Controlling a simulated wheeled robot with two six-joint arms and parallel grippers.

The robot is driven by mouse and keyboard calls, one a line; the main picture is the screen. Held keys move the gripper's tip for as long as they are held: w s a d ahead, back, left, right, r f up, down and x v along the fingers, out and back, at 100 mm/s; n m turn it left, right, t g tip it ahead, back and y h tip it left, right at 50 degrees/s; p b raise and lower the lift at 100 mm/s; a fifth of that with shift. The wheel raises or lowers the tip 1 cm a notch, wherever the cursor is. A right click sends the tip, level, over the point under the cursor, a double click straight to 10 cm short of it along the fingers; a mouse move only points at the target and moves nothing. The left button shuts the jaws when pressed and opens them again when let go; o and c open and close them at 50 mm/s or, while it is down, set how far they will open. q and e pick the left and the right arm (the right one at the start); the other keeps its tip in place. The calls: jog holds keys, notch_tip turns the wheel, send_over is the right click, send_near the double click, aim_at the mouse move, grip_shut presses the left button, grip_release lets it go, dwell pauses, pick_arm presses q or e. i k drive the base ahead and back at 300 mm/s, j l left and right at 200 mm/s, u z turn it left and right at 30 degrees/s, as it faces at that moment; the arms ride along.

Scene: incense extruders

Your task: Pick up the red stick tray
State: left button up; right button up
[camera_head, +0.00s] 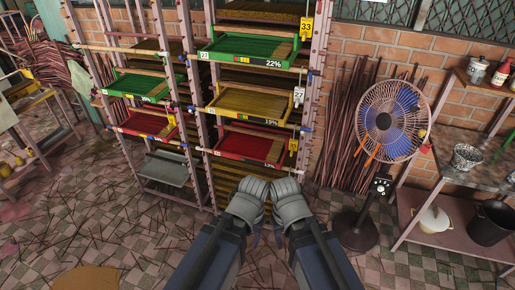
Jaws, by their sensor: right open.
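A red stick tray (246,147) sits on a shelf of the right-hand rack, under a yellow tray (243,104). Its front label seems to read 15%. A second red tray (146,125) sits in the left-hand rack, under a green tray (140,87). My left gripper (248,203) and my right gripper (289,203) are side by side at the lower middle, in front of and below the nearer red tray. Neither touches a tray. My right gripper is open. The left fingers are too hidden to judge.
Pink rack posts (200,100) flank the trays, and a larger green tray (249,49) is above. A standing fan (391,122) and a metal table (478,160) with pots are on the right. Tiled floor (95,225) at left is open, strewn with thin sticks.

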aim_at(256, 145)
jog(key=i+z, duration=0.35)
jog(key=i, duration=1.1)
